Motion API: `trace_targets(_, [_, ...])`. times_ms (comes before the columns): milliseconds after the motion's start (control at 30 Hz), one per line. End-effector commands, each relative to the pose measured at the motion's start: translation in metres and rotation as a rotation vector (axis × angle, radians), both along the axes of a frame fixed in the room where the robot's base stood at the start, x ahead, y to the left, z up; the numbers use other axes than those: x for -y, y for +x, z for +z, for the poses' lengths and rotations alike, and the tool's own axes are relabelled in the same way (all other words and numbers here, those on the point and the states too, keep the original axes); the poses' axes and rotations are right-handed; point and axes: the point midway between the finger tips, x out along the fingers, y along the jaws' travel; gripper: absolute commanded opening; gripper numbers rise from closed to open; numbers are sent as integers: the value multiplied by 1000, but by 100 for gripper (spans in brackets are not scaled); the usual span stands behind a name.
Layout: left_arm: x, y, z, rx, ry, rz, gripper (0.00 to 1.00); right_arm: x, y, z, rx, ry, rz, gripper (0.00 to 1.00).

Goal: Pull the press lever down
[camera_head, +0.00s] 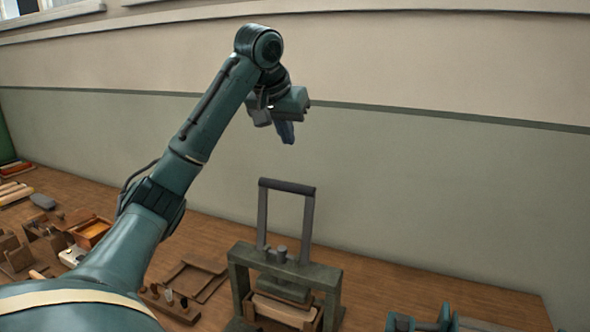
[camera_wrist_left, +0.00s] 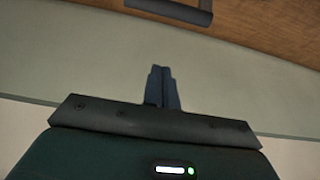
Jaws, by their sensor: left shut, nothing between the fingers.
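The press (camera_head: 283,271) stands on the wooden bench at the lower middle of the head view. Its lever is a grey U-shaped frame with a dark crossbar (camera_head: 287,187), and it stands upright above the press. The crossbar also shows at the top of the left wrist view (camera_wrist_left: 172,11). My left gripper (camera_head: 287,138) is above the crossbar in the head view, apart from it, with its fingers pointing down. Its fingers (camera_wrist_left: 162,72) are shut together with nothing between them. My right gripper is not in view.
A wooden frame (camera_head: 197,279) lies left of the press. An orange-brown box (camera_head: 91,232) and several small wooden pieces lie farther left. A teal part (camera_head: 422,322) shows at the bottom right. The wall (camera_head: 450,190) rises behind the bench. The bench right of the press is mostly bare.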

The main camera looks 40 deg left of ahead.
Motion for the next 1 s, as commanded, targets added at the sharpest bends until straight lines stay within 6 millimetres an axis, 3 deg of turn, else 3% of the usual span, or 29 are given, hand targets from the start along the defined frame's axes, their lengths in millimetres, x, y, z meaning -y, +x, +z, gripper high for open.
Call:
trace_targets(367, [0,3,-5,0,-2,-1,0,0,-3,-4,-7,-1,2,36])
trace_targets(533, [-2,13,-27,-3,-5,-3,0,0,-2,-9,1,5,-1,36])
trace_targets(900, [-16,49,-90,-3,0,1,0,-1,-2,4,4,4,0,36])
trace_targets(1000, [-11,33,-91,0,4,-1,0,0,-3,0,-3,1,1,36])
